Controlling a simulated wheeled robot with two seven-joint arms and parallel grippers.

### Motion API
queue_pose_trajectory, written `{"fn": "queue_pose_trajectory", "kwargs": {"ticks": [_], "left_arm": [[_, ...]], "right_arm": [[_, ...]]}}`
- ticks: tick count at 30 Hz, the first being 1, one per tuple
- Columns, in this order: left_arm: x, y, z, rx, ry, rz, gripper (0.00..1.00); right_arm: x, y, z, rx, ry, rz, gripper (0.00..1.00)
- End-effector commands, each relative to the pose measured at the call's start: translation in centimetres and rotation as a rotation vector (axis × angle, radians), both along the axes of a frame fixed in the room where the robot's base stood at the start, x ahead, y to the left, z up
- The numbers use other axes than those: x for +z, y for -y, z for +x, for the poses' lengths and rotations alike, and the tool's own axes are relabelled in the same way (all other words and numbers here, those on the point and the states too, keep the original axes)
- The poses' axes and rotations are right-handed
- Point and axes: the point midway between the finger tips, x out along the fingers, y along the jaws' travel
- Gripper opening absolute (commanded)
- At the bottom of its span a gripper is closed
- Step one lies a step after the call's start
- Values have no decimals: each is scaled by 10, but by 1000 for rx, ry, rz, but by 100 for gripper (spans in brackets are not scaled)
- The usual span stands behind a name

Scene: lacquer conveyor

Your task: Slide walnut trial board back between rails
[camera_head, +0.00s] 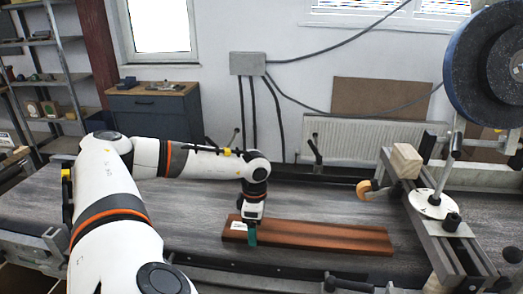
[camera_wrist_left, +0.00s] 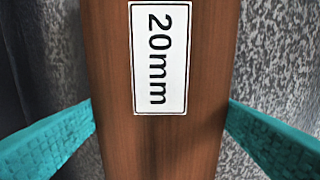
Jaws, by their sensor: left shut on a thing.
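The walnut board (camera_head: 325,237), long and reddish brown, lies flat on the grey conveyor belt, its length running left to right. My left gripper (camera_head: 252,236) reaches down from above at the board's left end. In the left wrist view the teal fingers of my left gripper (camera_wrist_left: 161,112) touch the two long edges of the board (camera_wrist_left: 165,145), shut on it. A white "20mm" label (camera_wrist_left: 158,57) on the board's top lies between and just beyond the fingers. My right gripper is not in view.
A rail (camera_head: 280,275) runs along the belt's near side. The belt (camera_head: 190,208) is clear left of the board.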

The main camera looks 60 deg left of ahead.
Motion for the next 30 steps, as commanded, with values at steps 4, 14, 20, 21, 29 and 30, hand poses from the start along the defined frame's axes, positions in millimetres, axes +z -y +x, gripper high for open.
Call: {"fn": "queue_pose_trajectory", "kwargs": {"ticks": [4, 14, 20, 21, 29, 30], "left_arm": [[0, -7, -7, 4, -1, 1, 54], [-1, -19, -21, 3, -2, 1, 54], [0, -27, -30, 3, -3, 3, 54], [0, -28, -32, 3, -2, 2, 54], [-1, -38, -43, 3, -3, 3, 54], [-1, -40, -45, 4, -4, 2, 54]], "right_arm": [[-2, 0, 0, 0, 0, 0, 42], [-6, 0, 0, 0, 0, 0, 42], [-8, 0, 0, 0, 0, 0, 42], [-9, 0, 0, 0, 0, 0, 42], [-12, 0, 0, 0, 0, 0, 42], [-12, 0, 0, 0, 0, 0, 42]]}}
